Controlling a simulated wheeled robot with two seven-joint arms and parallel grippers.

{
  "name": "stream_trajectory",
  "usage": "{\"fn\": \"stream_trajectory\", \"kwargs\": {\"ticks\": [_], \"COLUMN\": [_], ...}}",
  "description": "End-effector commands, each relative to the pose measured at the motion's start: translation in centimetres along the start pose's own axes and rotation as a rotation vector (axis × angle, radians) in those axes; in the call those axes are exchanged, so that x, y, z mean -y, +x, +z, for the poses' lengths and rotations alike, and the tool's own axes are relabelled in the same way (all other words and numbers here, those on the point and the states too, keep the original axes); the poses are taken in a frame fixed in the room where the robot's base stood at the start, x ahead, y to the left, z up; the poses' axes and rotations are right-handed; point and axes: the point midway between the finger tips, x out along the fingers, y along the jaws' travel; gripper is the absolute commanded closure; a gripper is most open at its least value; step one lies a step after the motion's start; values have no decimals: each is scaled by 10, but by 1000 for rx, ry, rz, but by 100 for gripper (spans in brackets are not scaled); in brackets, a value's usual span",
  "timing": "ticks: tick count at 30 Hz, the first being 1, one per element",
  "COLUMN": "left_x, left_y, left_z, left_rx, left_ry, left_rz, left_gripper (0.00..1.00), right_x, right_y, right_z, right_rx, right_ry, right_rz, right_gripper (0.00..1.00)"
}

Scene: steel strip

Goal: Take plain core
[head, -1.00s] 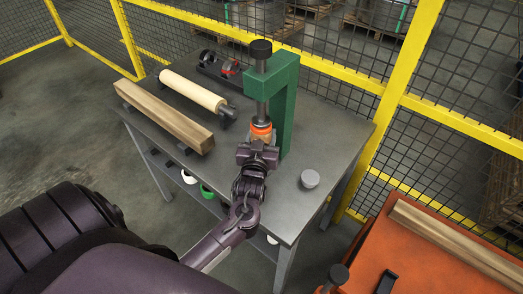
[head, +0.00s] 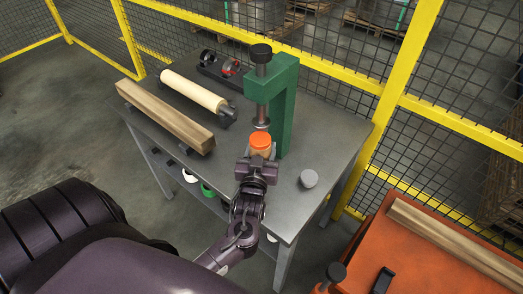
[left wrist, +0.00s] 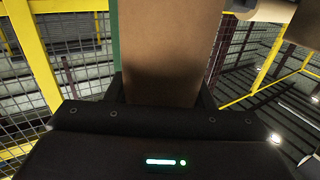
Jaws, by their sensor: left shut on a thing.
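A brown core with an orange top end (head: 260,140) stands upright in front of the green press (head: 283,105), just below and toward me from its round foot (head: 262,123). My left gripper (head: 257,160) is shut on the core, its arm coming in from the front of the grey table. In the left wrist view the core's plain brown side (left wrist: 168,50) rises between the fingers, and its lower part is hidden by the gripper. My right gripper is in neither view.
On the grey table (head: 225,175) lie a wooden beam (head: 165,115), a cream roll (head: 193,92) and a grey cylinder (head: 309,180). White and green rings (head: 207,188) sit below. A yellow mesh fence (head: 350,80) stands behind; an orange surface (head: 420,260) is at right.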

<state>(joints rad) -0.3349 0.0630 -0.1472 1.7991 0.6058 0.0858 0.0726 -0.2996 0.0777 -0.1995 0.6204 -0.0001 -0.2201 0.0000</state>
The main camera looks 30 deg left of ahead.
Motion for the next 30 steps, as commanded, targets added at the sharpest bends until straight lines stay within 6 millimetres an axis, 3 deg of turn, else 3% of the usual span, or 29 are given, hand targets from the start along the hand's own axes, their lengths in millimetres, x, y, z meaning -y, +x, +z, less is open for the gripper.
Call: {"fn": "stream_trajectory", "kwargs": {"ticks": [30], "left_x": [-7], "left_y": [-61], "left_z": [-1], "left_rx": [1], "left_ry": [0], "left_rz": [-1], "left_gripper": [76], "right_x": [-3], "right_y": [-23], "right_z": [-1], "right_rx": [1], "right_ry": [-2], "right_rz": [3], "right_gripper": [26]}}
